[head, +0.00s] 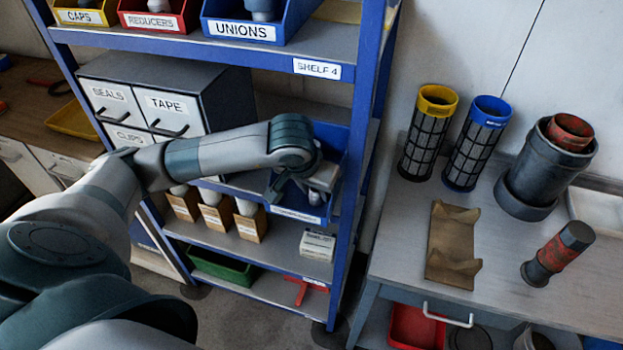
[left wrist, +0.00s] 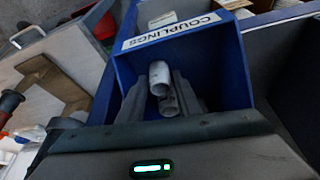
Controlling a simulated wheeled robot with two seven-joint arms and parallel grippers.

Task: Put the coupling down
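The blue couplings bin (head: 328,142) is on the shelf rack at the end of my left arm. In the left wrist view the bin (left wrist: 235,72) bears a COUPLINGS label. My left gripper (head: 298,190) reaches into it, pointing down. A pale grey coupling (left wrist: 160,77) is between the two fingers (left wrist: 160,95), with narrow dark gaps beside it, so the gripper looks slightly open. Another pale piece (left wrist: 169,104) shows just below it, close to the right finger. Whether the coupling rests on the bin floor is hidden. My right gripper is not in view.
The bin's walls and the blue rack post (head: 362,130) stand close around my left gripper. A drawer cabinet (head: 215,90) is to the left. The bench (head: 400,225) at right carries two mesh filter cylinders (head: 428,130), a brown cradle (head: 450,245) and a dark housing (head: 540,175).

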